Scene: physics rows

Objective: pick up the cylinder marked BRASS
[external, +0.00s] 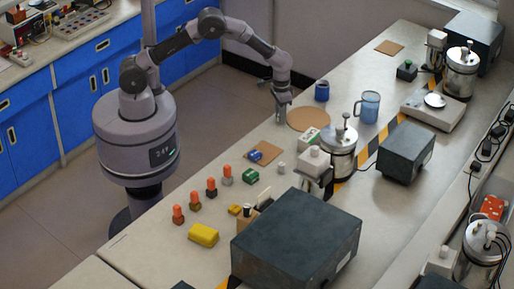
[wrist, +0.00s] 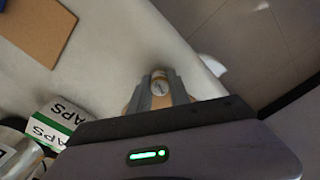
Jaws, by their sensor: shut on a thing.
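My gripper (external: 281,117) is at the table's aisle-side edge, left of a round tan mat (external: 309,118) in the external view. In the wrist view my gripper (wrist: 160,91) is shut on a small cylinder (wrist: 160,85), with its pale round top between the fingertips. A dark mark shows on that top, but I cannot read it. The fingers hide the cylinder's sides. I cannot make it out in the external view, nor tell whether it touches the table.
A white and green box marked CAPS (wrist: 52,124) lies near my gripper; a steel vessel (external: 343,150) stands behind it. A blue cup (external: 322,90) and a blue mug (external: 368,106) stand beyond the mat. Several orange-topped pieces (external: 211,187) stand along the near edge. A dark box (external: 298,238) stands in front.

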